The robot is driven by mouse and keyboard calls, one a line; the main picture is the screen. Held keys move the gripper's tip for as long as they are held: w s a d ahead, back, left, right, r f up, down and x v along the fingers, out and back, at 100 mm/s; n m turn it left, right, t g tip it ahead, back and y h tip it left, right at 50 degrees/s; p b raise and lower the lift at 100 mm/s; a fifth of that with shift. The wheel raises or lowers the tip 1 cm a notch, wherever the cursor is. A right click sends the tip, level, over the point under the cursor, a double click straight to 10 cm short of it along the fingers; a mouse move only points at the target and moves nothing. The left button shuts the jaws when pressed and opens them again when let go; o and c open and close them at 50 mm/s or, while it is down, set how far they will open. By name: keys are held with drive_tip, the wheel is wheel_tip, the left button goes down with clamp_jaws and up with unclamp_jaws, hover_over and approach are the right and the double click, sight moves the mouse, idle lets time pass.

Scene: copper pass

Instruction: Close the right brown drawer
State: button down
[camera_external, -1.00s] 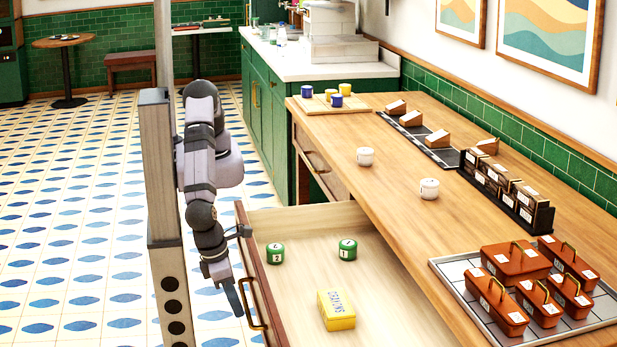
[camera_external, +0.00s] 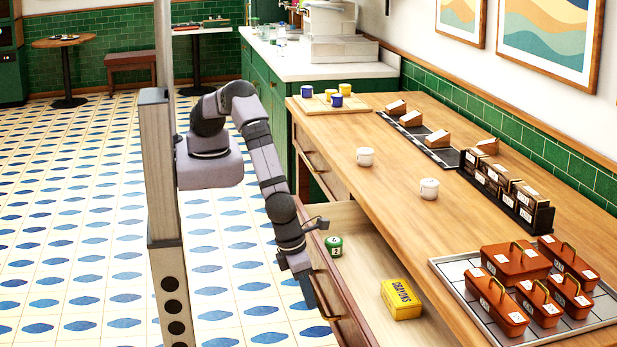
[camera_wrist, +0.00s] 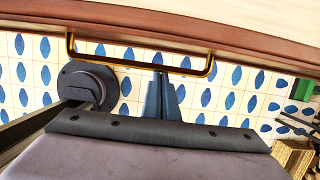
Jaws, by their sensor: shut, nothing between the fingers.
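The right brown drawer (camera_external: 361,250) stands partly out from under the wooden counter, with its pale inside showing. A green tin (camera_external: 334,246) and a yellow crayons box (camera_external: 401,298) are in it. My gripper (camera_external: 310,304) is shut and empty, pointing down at the outer side of the drawer front. In the wrist view, my fingertips (camera_wrist: 160,76) are close to the brass handle (camera_wrist: 140,54) on the brown drawer front (camera_wrist: 190,32). I cannot tell whether they touch it.
Tiled floor (camera_external: 80,220) on the left is open.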

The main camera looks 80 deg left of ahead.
drive_tip(key=w+b, duration=0.4)
drive_tip(key=w, duration=1.4)
drive_tip(key=shift+w+f+b, duration=0.15)
drive_tip(key=shift+w+b, duration=0.2)
drive_tip(key=shift+w, duration=0.5)
drive_tip(key=shift+w+r, duration=0.2)
drive_tip(key=shift+w, duration=0.05)
drive_tip(key=shift+w+r, duration=0.1)
drive_tip(key=shift+s+p, duration=0.3)
drive_tip(key=shift+s, duration=0.65)
drive_tip(key=s, duration=0.1)
drive_tip(key=s+p, duration=0.1)
drive_tip(key=shift+s+f, duration=0.3)
drive_tip(key=b+v, duration=0.2)
drive_tip(key=v, duration=0.7)
drive_tip(key=shift+s+r, duration=0.25)
drive_tip(key=shift+s, duration=0.05)
